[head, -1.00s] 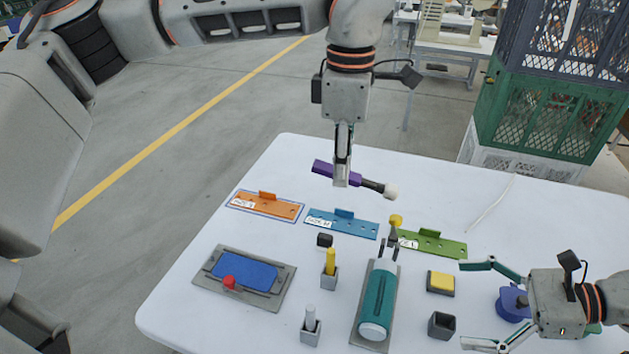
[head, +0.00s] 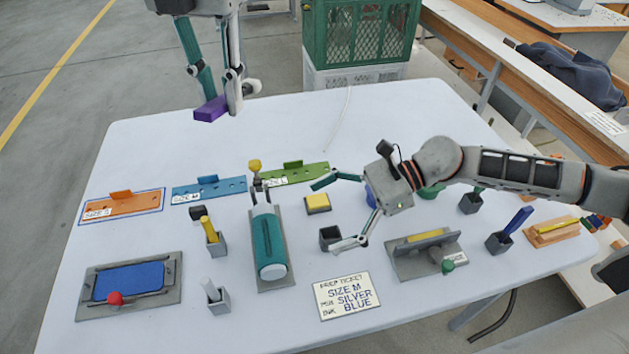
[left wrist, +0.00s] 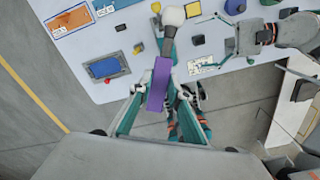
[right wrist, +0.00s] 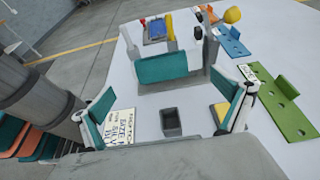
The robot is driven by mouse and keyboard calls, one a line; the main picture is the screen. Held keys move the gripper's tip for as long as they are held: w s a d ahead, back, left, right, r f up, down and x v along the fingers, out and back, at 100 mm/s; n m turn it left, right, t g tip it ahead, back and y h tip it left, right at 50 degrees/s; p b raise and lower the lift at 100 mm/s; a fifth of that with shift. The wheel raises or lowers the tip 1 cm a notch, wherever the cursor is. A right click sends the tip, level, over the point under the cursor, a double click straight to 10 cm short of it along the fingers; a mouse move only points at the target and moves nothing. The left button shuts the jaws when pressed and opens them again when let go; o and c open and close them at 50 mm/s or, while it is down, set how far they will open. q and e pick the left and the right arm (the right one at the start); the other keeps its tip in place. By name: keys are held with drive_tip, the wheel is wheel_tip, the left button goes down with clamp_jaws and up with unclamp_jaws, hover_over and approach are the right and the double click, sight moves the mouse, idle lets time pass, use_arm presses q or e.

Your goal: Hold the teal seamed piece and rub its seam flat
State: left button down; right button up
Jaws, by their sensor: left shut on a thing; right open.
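The teal piece (head: 267,240) is a cylinder-like sleeve with a white end, lying on a grey stand mid-table. It also shows in the right wrist view (right wrist: 160,69). My left gripper (head: 234,100) is shut on a purple handle (head: 209,109) with a dark shaft and white rounded tip (left wrist: 172,16), held in the air over the table's far edge, well away from the teal piece. My right gripper (head: 338,213) is open and empty, to the right of the teal piece, its fingers apart on both sides of a small dark cup (head: 330,236).
Orange (head: 122,203), blue (head: 209,189) and green (head: 294,173) plates line the back. A blue pad tray (head: 172,286), a yellow block (head: 317,202), a ticket (head: 346,296) and a grey fixture (head: 402,265) surround the middle. The table's far strip is clear.

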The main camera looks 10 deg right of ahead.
sight(275, 237)
drive_tip(key=x, duration=0.9)
drive_tip(key=shift+a, duration=0.1)
drive_tip(key=c, duration=1.1)
